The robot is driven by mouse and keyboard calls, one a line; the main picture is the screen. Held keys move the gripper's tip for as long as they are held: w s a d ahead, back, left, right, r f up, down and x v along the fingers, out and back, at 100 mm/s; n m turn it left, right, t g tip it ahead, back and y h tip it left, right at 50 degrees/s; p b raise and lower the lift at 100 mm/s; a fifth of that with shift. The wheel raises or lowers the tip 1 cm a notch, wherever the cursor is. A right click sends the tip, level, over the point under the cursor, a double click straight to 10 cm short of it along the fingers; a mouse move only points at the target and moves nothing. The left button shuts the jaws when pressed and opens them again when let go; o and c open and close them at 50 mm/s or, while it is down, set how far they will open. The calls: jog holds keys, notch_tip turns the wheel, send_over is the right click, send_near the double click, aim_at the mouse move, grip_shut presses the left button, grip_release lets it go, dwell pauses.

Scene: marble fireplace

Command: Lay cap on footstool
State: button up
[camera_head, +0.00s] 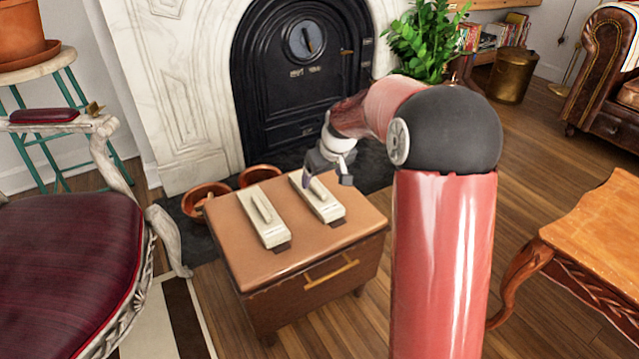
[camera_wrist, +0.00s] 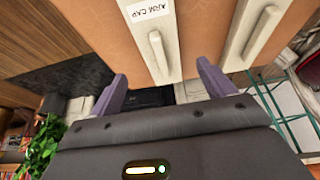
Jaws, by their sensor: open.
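Two long cream blocks with raised grips lie side by side on a low, brown-topped box that looks like the footstool (camera_head: 310,240). The right block (camera_head: 326,207) carries a label that reads "ARM CAP" in the wrist view (camera_wrist: 173,65). The left block (camera_head: 264,228) is partly cut off in the wrist view (camera_wrist: 258,38). My gripper (camera_head: 325,178) is open and empty over the far end of the right cap. In the wrist view its purple fingertips (camera_wrist: 163,82) stand either side of that cap's line. Whether they touch it cannot be told.
Two copper bowls (camera_head: 205,197) sit behind the box, before a black fireplace (camera_head: 300,85). A maroon chair (camera_head: 70,250) stands close on the left. A carved wooden table (camera_head: 595,235) is at right. Bare floor lies between box and table.

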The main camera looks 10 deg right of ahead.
jog(key=s+a+r+m+h, duration=0.1)
jog(key=s+r, duration=0.5)
jog(key=s, duration=0.4)
jog(key=s+r+m, duration=0.1)
jog(key=s+r, duration=0.5)
jog(key=s, duration=0.4)
jog(key=s+f+m+t, duration=0.1)
jog(key=s, duration=1.4)
jog(key=shift+f+m, duration=0.2)
jog(key=shift+m, duration=0.1)
jog(key=shift+r, duration=0.1)
notch_tip(320, 180, up, 6)
jog(key=p, duration=0.6)
